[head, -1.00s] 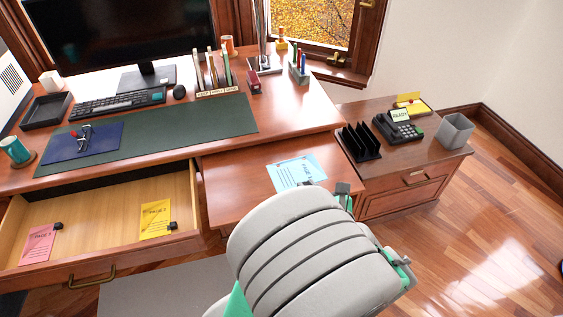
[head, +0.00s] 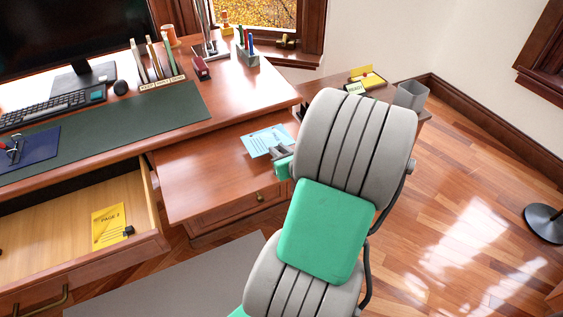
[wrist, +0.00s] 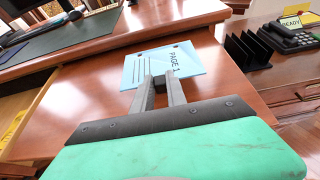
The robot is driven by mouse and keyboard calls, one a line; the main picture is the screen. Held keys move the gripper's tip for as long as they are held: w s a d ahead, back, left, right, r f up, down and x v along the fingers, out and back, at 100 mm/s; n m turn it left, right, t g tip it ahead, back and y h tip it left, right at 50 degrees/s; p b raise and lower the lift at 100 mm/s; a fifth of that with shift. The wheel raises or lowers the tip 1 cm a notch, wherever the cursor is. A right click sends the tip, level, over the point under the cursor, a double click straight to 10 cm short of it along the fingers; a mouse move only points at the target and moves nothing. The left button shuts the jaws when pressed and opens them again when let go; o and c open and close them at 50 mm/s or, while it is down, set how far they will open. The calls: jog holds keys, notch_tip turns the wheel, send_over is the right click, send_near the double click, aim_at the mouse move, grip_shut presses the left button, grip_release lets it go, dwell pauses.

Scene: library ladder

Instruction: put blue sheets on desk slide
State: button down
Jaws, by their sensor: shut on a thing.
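The blue sheets (head: 265,141), marked PAGE 1, show over the back right part of the desk slide (head: 200,178), the wooden pull-out board under the desk top. My gripper (head: 281,153) is shut on their near edge. In the wrist view, the fingers (wrist: 160,80) pinch the blue sheets (wrist: 150,63), which extend away from me towards the desk edge. The slide (wrist: 90,100) is bare beneath and around them. I cannot tell whether the sheets touch the slide. My arm hides the slide's right front corner in the head view.
An open drawer (head: 60,215) at left holds a yellow sheet (head: 109,226) with a black clip. The desk top (head: 235,105) overhangs the slide's back. A side cabinet with a black rack (wrist: 246,50) and phone (wrist: 290,35) stands at right.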

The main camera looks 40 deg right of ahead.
jog(key=shift+w+d+f+b, duration=0.15)
jog(key=shift+f+b, duration=0.65)
jog(key=shift+f, duration=1.2)
jog(key=c, duration=1.3)
grip_release()
jog(key=shift+c, duration=0.2)
jog(key=shift+r, duration=0.2)
jog(key=p+v, duration=0.2)
jog(key=v, duration=1)
jog(key=shift+p, duration=0.35)
jog(key=shift+r, duration=0.1)
